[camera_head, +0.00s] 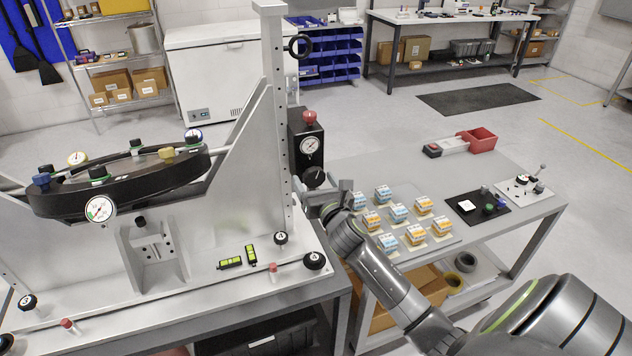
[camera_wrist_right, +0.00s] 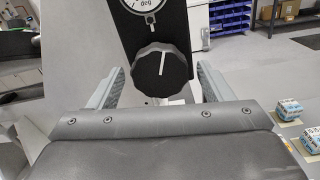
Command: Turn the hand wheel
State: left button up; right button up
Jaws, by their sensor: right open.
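The hand wheel is a black scalloped knob (camera_head: 315,177) with a white pointer line, set low on a black upright panel. In the right wrist view, the knob (camera_wrist_right: 150,76) sits centrally in front of my gripper, its white line close to vertical. My right gripper (camera_head: 319,195) is open, close to the knob. In the wrist view, its fingers (camera_wrist_right: 161,84) stand to the left and right of the knob with gaps; I cannot tell how deep they reach around it. A dial marked deg (camera_wrist_right: 142,5) sits above the knob. My left gripper is not in view.
The black panel also carries a round gauge (camera_head: 309,146) and a red knob (camera_head: 309,117). The mirror fixture (camera_head: 120,185) fills the left bench.

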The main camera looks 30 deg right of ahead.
jog(key=c, duration=1)
jog(key=shift+o, duration=0.2)
jog(key=shift+m, duration=0.4)
